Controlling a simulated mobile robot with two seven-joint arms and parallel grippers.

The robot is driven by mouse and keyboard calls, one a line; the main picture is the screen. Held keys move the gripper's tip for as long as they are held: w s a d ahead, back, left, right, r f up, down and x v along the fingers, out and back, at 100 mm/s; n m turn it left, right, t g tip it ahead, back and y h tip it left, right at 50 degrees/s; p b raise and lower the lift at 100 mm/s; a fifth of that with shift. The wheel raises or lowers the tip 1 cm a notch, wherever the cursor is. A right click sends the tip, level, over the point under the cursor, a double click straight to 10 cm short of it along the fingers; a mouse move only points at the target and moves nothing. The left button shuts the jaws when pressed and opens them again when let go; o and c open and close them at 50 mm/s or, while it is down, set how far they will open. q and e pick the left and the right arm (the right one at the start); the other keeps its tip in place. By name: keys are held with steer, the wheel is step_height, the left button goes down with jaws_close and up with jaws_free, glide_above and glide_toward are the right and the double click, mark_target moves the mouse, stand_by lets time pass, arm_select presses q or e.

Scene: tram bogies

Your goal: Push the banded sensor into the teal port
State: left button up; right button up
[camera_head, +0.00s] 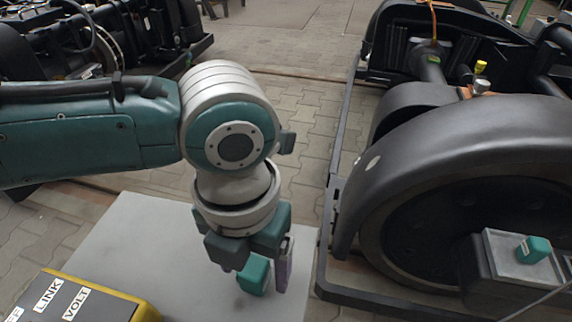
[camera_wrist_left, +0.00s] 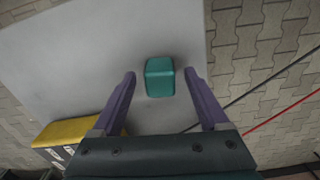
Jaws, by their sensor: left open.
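My left gripper (camera_head: 270,274) points down over the grey tabletop, its purple fingers spread. A teal block (camera_head: 254,276) is at the fingers, partly covered by the gripper. In the left wrist view the teal block (camera_wrist_left: 160,77) lies between the two open fingertips, with a gap on each side. I see no band on it. On the right, a grey box (camera_head: 517,262) at the bogie wheel carries a teal piece (camera_head: 533,250); whether this is the teal port I cannot tell. I cannot clearly make out a banded sensor. My right gripper is not in view.
A yellow-and-black box (camera_head: 82,298) labelled LINK and VOLT stands at the table's near left. The grey table (camera_head: 128,232) is otherwise mostly bare. The large dark bogie wheel (camera_head: 440,190) and its frame rise right of the table. Another bogie (camera_head: 95,35) stands behind.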

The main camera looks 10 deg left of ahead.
arm_select(q)
jaws_close()
stand_by(0.8)
